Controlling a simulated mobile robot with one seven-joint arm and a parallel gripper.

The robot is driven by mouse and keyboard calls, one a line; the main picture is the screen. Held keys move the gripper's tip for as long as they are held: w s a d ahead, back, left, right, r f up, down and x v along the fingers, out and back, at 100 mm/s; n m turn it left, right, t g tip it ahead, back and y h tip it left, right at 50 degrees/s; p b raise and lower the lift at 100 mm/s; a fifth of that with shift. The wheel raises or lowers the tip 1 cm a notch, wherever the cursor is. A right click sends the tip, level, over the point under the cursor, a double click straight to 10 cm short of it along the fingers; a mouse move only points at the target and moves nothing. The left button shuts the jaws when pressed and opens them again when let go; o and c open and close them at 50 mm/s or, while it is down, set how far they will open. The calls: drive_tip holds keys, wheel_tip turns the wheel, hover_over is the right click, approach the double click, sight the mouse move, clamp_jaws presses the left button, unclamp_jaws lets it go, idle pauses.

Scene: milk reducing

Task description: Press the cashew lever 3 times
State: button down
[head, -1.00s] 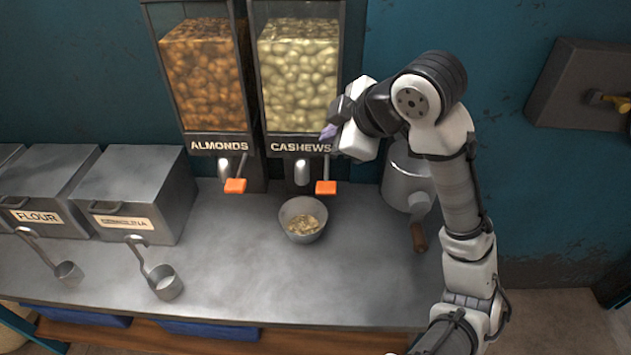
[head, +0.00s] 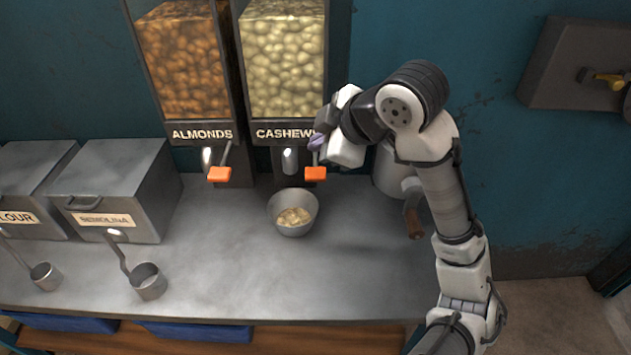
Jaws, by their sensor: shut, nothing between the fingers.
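The cashew dispenser (head: 283,62) stands against the back wall, full of pale nuts. Its lever ends in an orange tab (head: 315,173) at the lower right of its spout. A metal bowl (head: 293,213) holding some nuts stands on the counter below the spout. My gripper (head: 316,143) is shut and empty. Its purple fingertips are just above the orange tab, beside the lever's upper part. Whether they touch the lever I cannot tell.
The almond dispenser (head: 182,62) with its own orange lever tab (head: 219,174) stands to the left. A metal pot (head: 390,172) is behind my arm. Bins and two scoops are at the left. The counter's middle (head: 215,255) is clear.

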sight(316, 172)
drive_tip(key=shift+f+b, duration=0.9)
drive_tip(key=shift+f, duration=0.8)
idle(0.6)
drive_tip(key=shift+f+b, duration=0.3)
drive_tip(key=shift+f, duration=0.1)
drive_tip(key=shift+f+b, duration=1)
drive_tip(key=shift+f, duration=0.25)
idle(1.0)
drive_tip(key=shift+r, duration=0.15)
idle(0.3)
drive_tip(key=shift+r+p, duration=1.45)
drive_tip(key=shift+r, duration=0.1)
drive_tip(key=shift+r+p, duration=2.1)
drive_tip(key=shift+r, duration=0.4)
